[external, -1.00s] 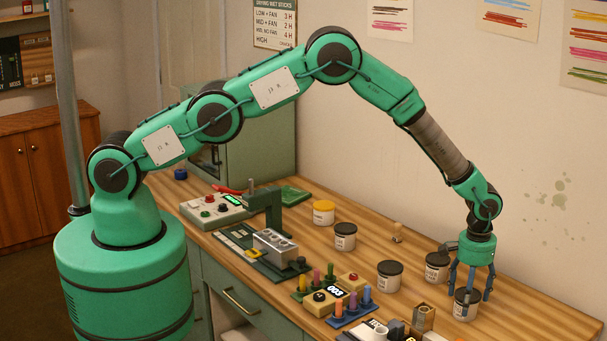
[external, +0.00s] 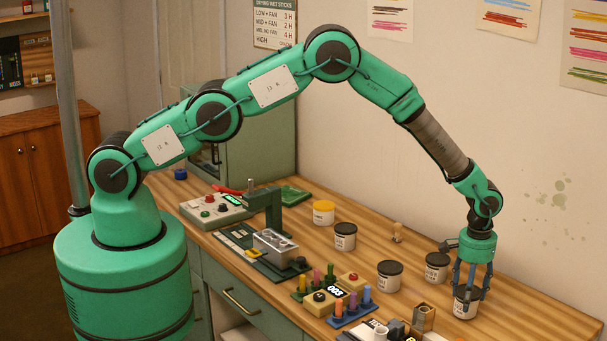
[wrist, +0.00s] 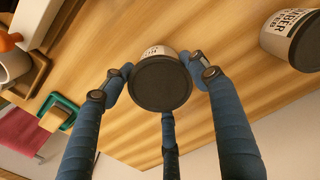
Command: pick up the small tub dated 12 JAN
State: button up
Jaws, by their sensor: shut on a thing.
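My gripper (external: 467,283) is at the right end of the bench, its blue fingers pointing down. It is shut on a small white tub with a dark lid (external: 465,306). In the wrist view the fingers (wrist: 162,85) close around this tub's dark lid (wrist: 160,84). The tub is upright and appears to be at the bench top. A strip of its label shows, but I cannot read a date on it. Other white tubs with dark lids stand behind and left of it: one close by (external: 437,267), one nearer the middle (external: 389,276), and one farther back (external: 345,237).
A yellow-lidded tub (external: 323,213) stands at the back. A small wooden block (external: 423,318) and a blue rack of colored sticks (external: 350,312) are left of my gripper. A press (external: 272,240) and a control box (external: 215,209) stand farther left. The bench's right end is clear.

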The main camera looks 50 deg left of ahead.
notch_tip(320, 180, up, 3)
jog(key=shift+w+f, duration=0.1)
jog(key=shift+f, duration=0.1)
jog(key=shift+s+a+r, duration=0.15)
jog(key=shift+s+r, duration=0.05)
jog(key=shift+s, duration=0.1)
jog(key=s+a+r+b, duration=0.1)
jog(key=s+a, duration=0.8)
jog(key=s, duration=0.3)
jog(key=shift+s+r+b, duration=0.15)
jog(key=shift+s+b, duration=0.05)
jog(key=shift+b, duration=0.1)
